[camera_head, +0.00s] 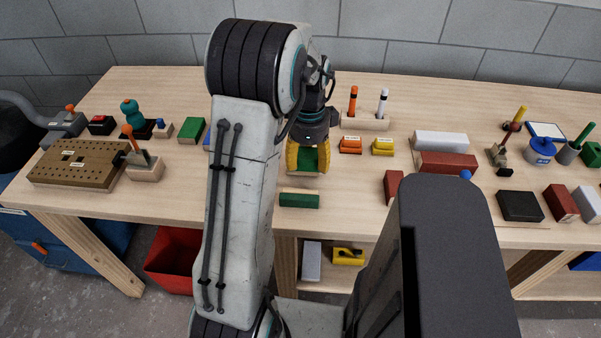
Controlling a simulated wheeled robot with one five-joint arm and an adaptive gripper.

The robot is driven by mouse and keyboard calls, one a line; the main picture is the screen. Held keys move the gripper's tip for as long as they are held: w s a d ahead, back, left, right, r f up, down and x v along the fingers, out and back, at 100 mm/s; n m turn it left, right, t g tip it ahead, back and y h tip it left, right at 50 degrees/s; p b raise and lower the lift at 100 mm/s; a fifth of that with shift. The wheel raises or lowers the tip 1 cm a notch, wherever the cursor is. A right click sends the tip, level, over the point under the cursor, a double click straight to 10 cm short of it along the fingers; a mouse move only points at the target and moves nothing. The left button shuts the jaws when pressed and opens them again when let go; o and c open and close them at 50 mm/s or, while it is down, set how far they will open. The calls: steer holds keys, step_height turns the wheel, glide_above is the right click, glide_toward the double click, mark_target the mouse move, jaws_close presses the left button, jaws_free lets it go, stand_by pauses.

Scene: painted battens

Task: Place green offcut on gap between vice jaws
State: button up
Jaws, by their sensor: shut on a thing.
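My gripper (308,158) has yellow fingers and is shut on a green block, the green offcut (309,160), over the middle of the workbench. The fingers hide part of the offcut. Another green block (299,201) lies at the bench's front edge, just below the gripper in the picture. A third green block (192,130) lies to the left. I cannot tell for sure which thing is the vice; a small device with upright parts (501,155) at the right may be it, and its gap is not clear.
The wooden workbench (350,190) holds a perforated block (78,165) at left, orange (350,146) and yellow (383,147) blocks right of the gripper, and white (440,140) and dark red (447,163) bars. My arm hides part of the bench. A red bin (172,258) stands below.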

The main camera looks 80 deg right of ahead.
mark_target(301, 169)
steer(key=shift+w+a+f, duration=0.25)
steer(key=shift+w+f, duration=0.25)
steer(key=shift+w, duration=0.3)
steer(key=shift+f, duration=2.05)
steer(key=shift+f+b, duration=0.35)
steer(key=shift+f, duration=0.2)
steer(key=shift+f, duration=0.1)
steer(key=o, duration=1.2)
